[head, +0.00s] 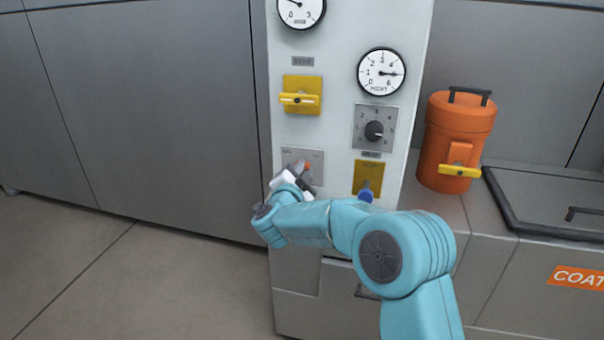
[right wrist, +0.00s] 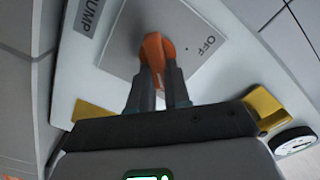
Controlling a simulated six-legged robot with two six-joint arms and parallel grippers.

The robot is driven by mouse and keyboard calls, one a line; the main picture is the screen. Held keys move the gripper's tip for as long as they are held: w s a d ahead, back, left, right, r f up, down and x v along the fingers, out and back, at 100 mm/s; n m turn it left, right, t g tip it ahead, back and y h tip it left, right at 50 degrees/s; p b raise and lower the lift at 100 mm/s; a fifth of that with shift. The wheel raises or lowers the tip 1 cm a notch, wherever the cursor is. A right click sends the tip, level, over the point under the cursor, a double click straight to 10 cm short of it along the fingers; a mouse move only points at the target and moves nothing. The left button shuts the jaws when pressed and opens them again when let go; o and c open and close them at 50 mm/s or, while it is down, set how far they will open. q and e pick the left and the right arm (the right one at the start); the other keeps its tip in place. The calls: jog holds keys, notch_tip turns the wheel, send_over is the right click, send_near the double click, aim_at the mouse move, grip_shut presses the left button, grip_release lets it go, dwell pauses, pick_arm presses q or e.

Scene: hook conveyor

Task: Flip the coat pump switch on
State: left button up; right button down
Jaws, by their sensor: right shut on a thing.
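The pump switch is an orange lever (head: 307,166) on a grey plate (head: 318,157) low on the white control panel. In the right wrist view the orange lever (right wrist: 155,48) stands out from the plate (right wrist: 178,25), with OFF printed to its right and a PUMP label (right wrist: 89,15) at the upper left. My right gripper (head: 300,175) is at the switch, and its fingers (right wrist: 160,82) are shut on the lever. The fingers hide the lever's lower part. My left gripper is not in view.
Above the switch is a yellow valve handle (head: 300,99). A black knob (head: 374,131) and a blue handle (head: 365,192) on a yellow plate are to its right. An orange canister (head: 455,135) stands right of the panel. Open floor (head: 110,265) lies left.

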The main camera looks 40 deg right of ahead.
jog(key=c, duration=1.1)
grip_release()
jog(key=v, duration=1.6)
jog(key=shift+s+a, duration=0.1)
jog(key=shift+s, duration=0.1)
